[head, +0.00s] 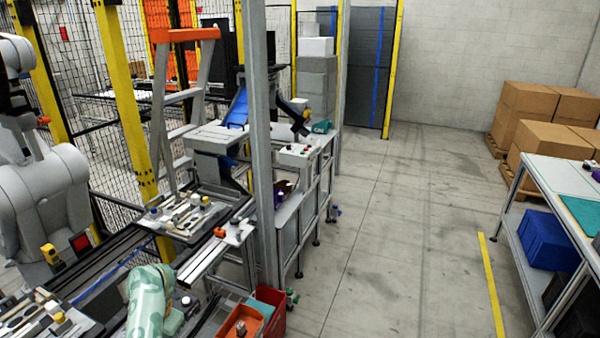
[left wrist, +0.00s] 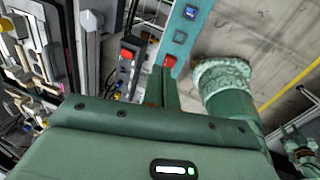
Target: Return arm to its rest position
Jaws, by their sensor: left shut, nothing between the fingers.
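My left arm (head: 149,300), mint green, comes in at the bottom left of the head view beside the fixture line. Its gripper cannot be made out there. In the left wrist view the green gripper body fills the lower part, and my left gripper (left wrist: 163,86) shows past its edge with the fingers shut and empty. Its tips are close to a teal panel strip with a red button (left wrist: 170,61) and a blue button; I cannot tell whether they touch.
Pallet fixtures (head: 190,215) with small parts sit on the conveyor line at left. A red bin (head: 268,312) stands at the bottom, near my arm. A grey post (head: 262,150) rises mid-left. A workbench (head: 565,185) stands at right. The floor (head: 400,240) between is clear.

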